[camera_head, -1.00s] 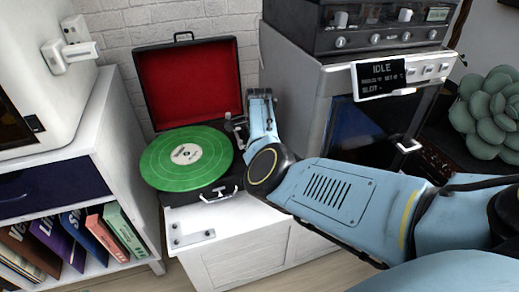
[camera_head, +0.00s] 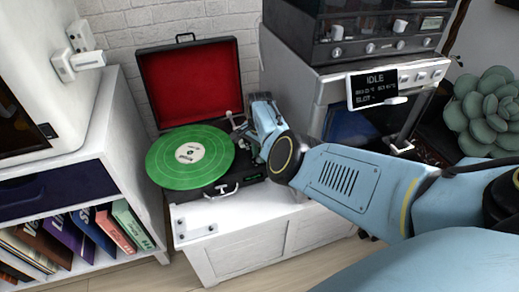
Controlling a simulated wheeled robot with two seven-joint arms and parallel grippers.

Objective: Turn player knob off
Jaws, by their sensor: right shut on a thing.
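The record player (camera_head: 205,193) is a black case with its red-lined lid open, standing on a white cabinet. A green record (camera_head: 190,157) lies on it, and the tonearm (camera_head: 236,122) is at the record's right. My right gripper (camera_head: 258,158) is low over the right side of the player's deck, shut on what appears to be the player knob. The knob itself is hidden behind the gripper and wrist. A small greenish mark shows on the player's front near its right corner. My left gripper is out of view.
A white shelf (camera_head: 120,150) with several record sleeves stands on the left. A grey machine with an "IDLE" display (camera_head: 376,88) stands close on the right, beside my right arm. A green succulent (camera_head: 485,110) is at the far right.

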